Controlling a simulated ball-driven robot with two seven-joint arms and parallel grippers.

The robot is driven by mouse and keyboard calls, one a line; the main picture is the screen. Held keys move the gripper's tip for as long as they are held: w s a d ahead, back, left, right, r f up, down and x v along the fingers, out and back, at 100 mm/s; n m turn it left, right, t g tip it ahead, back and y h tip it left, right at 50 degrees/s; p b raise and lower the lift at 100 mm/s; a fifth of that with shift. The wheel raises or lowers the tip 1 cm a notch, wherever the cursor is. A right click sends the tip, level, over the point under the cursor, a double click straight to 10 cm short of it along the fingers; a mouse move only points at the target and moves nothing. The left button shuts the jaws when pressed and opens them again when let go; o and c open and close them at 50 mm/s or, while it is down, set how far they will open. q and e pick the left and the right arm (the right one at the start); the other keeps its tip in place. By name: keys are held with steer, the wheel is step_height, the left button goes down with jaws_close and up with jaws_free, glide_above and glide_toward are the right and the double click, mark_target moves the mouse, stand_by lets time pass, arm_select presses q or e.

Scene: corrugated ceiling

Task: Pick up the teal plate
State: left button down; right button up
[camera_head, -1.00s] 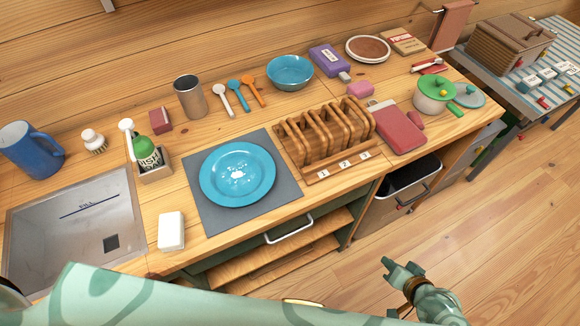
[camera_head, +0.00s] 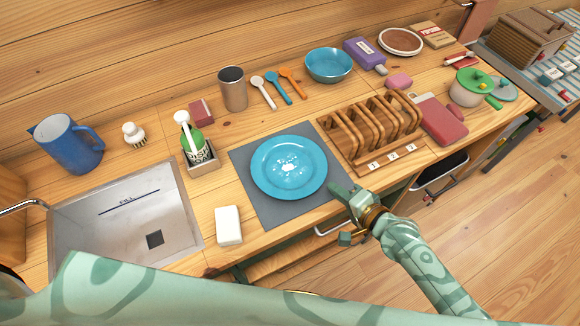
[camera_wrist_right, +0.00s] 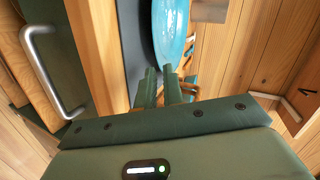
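The teal plate (camera_head: 289,166) lies face up on a grey mat (camera_head: 243,190) on the wooden counter. My right gripper (camera_head: 343,214) is at the counter's front edge, just right of the plate's near side, with its fingers apart and nothing held. In the right wrist view the plate (camera_wrist_right: 170,30) shows edge-on just beyond the fingertips (camera_wrist_right: 160,72); I cannot tell whether they touch its rim. A pale green arm of mine crosses the bottom of the head view; my left gripper is not in view.
A wooden rack (camera_head: 372,132) with numbered slots stands right of the mat, close to my right gripper. A white block (camera_head: 228,225) lies left of the mat, beside the sink (camera_head: 125,222). A drawer handle (camera_wrist_right: 50,75) sits below the counter edge.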

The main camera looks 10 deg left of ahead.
mark_target(321, 182)
steer(key=b+x, duration=0.1)
steer(key=x, duration=0.4)
steer(key=shift+s+a+f, duration=0.1)
steer(key=shift+s, duration=0.1)
jaws_close()
steer(key=shift+r, duration=0.25)
